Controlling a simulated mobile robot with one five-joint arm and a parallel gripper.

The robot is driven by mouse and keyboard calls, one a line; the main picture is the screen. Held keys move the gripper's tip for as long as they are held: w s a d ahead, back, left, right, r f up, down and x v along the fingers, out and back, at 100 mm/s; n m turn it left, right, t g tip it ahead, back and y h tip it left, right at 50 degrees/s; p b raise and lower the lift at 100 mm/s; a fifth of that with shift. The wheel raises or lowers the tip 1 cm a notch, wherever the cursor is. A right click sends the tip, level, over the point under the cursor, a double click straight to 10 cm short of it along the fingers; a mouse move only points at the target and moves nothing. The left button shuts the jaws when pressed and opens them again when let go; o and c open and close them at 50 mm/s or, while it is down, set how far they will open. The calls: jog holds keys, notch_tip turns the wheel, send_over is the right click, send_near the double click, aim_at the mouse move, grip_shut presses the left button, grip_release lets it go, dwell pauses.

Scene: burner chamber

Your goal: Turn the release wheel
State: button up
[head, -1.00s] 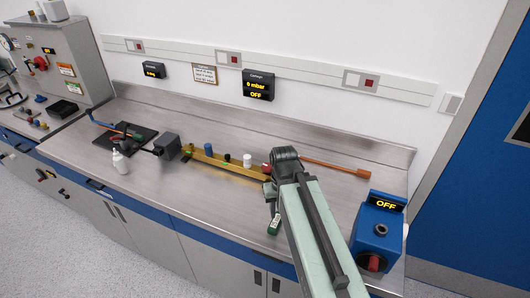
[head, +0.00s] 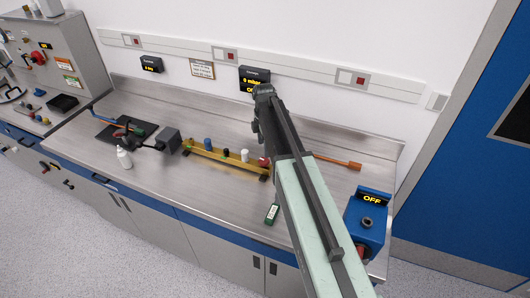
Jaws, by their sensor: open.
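A red wheel-like handle (head: 38,57) is on the front of the grey cabinet at the far left. A pale ring-shaped wheel (head: 12,97) lies at the left picture edge, partly cut off. I cannot tell which of these is the release wheel. My gripper (head: 256,130) is at the end of my raised arm, in front of the back wall and above the bench. It is far to the right of both wheels and touches nothing that I can see. It is small and dark here, its fingers hard to make out; it is open and empty.
The steel bench (head: 190,205) holds a yellow rail (head: 215,158) with small coloured parts, a white bottle (head: 124,158), a black clamp (head: 164,143) and a blue box (head: 366,225) reading OFF. My arm partly covers a wall display (head: 254,75). Floor at lower left is clear.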

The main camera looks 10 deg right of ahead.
aim_at(264, 160)
jog(key=shift+f+b, duration=0.4)
jog(key=shift+b, duration=0.1)
notch_tip(264, 160, down, 7)
jog(key=b, duration=0.7)
jog(key=shift+f, duration=0.15)
jog(key=c, duration=1.4)
jog(key=shift+d, duration=0.3)
jog(key=shift+a, duration=0.25)
